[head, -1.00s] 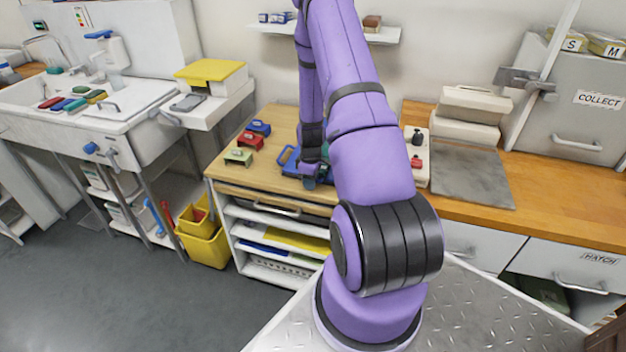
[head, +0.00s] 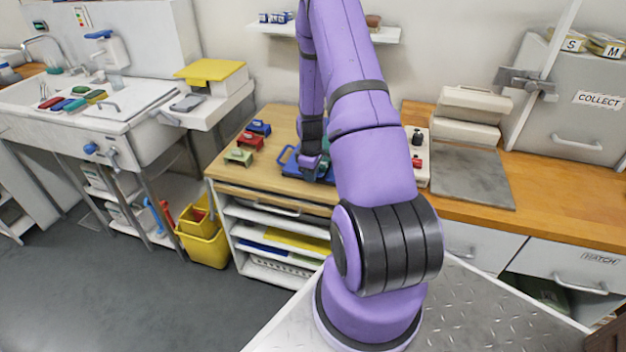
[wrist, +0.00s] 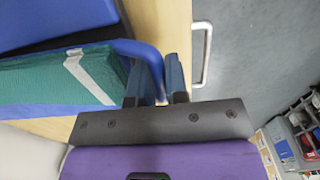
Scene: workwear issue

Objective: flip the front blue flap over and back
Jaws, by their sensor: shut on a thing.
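A blue item with a green panel lies on the wooden bench top, partly hidden by my arm; its blue looped edge (head: 288,160) shows left of my gripper (head: 312,174). In the wrist view, my gripper (wrist: 156,80) is shut on the rounded blue edge of the flap (wrist: 143,50), which passes between its fingers. Beside it is the green panel (wrist: 50,86) with a pale grey stripe. A broader blue surface and a dark area lie beyond. How far the flap is turned cannot be told.
Small blue (head: 260,127), red (head: 250,140) and green (head: 239,156) items sit on the bench's left. A drawer handle (wrist: 201,50) juts from the bench front. A pale board with dark and red knobs (head: 417,160) stands right of my arm. A grey mat (head: 470,175) lies further right.

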